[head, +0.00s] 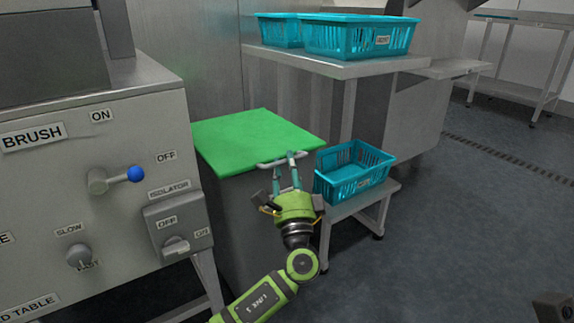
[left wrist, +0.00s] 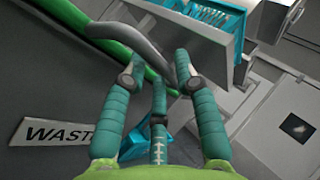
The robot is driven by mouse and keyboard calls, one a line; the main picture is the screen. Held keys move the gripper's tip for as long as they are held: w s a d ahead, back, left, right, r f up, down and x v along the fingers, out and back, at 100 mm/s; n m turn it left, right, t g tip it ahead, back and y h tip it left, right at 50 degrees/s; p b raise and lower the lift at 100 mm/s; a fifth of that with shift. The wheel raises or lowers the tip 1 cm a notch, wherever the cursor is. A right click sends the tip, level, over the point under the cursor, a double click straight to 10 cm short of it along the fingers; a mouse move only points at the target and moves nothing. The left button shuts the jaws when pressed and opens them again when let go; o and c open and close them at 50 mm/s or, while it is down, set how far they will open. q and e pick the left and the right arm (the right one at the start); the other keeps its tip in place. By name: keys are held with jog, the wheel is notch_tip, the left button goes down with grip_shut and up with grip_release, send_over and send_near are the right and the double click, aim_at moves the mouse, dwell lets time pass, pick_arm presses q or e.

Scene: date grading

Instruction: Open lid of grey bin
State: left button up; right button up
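The grey bin (head: 234,225) stands beside the machine, with its green lid (head: 250,138) lying flat over the top. A pale bar handle (head: 268,163) runs along the lid's front edge. My left gripper (head: 287,165) is at this handle, pointing away from me. In the left wrist view its fingers (left wrist: 158,72) are spread, and the grey handle (left wrist: 148,50) passes by the fingertips, partly between them. I cannot tell whether they touch it. The green lid edge (left wrist: 105,38) and a "WASTE" label (left wrist: 55,132) on the bin also show there.
A machine panel (head: 130,135) with knobs and a blue-tipped lever stands close on the left. A teal basket (head: 350,178) sits on a low stand (head: 352,207) just right of the gripper. More teal baskets (head: 358,38) stand on a shelf (head: 330,68) behind.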

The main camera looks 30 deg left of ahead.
pick_arm(q)
jog(key=shift+w+a+r, duration=0.35)
jog(key=shift+w+a, duration=0.05)
jog(key=shift+w, duration=0.1)
grip_shut()
